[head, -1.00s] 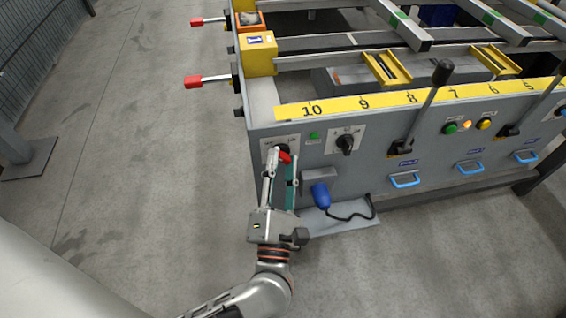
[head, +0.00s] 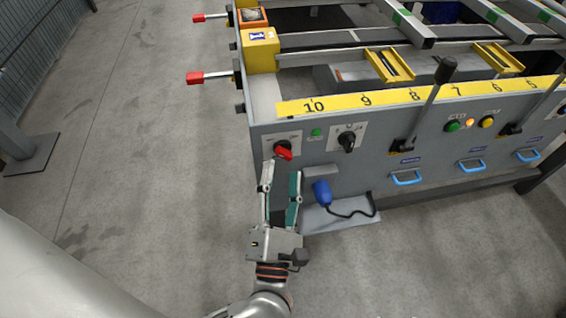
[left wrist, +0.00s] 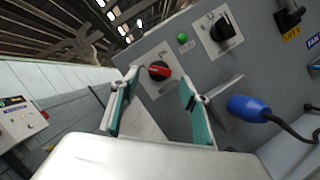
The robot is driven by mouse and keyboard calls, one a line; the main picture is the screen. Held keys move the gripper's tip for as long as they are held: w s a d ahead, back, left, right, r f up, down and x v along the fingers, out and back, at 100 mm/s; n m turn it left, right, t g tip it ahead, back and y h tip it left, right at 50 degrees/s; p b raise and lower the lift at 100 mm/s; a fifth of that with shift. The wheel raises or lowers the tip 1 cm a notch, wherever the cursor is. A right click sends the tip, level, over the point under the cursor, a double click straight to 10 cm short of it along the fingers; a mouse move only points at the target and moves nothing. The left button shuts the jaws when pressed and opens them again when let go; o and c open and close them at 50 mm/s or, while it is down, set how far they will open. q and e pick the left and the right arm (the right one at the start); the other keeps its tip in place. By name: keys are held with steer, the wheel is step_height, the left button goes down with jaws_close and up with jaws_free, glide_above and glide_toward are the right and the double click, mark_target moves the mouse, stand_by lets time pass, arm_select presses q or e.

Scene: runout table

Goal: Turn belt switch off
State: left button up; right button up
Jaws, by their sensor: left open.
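The belt switch is most likely the red-handled rotary switch (head: 283,150) on a pale plate at the left end of the grey panel. In the left wrist view the red switch (left wrist: 159,71) shows between the fingers, with its red handle slanting. My left gripper (head: 281,168) is open and empty, just below and in front of the switch, apart from it. In the left wrist view its two teal-padded fingers (left wrist: 156,88) are spread wide. My right gripper is not in view.
A black rotary switch (head: 347,141) sits to the right, with a green button (head: 316,132) between. A blue plug (head: 322,192) with a black cable is close right of my gripper. Black levers (head: 428,100) stand farther right. Open floor lies left.

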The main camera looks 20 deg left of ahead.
arm_select(q)
steer(key=v, duration=0.3)
steer(key=shift+s+d+f, duration=0.1)
steer(key=shift+s, duration=0.15)
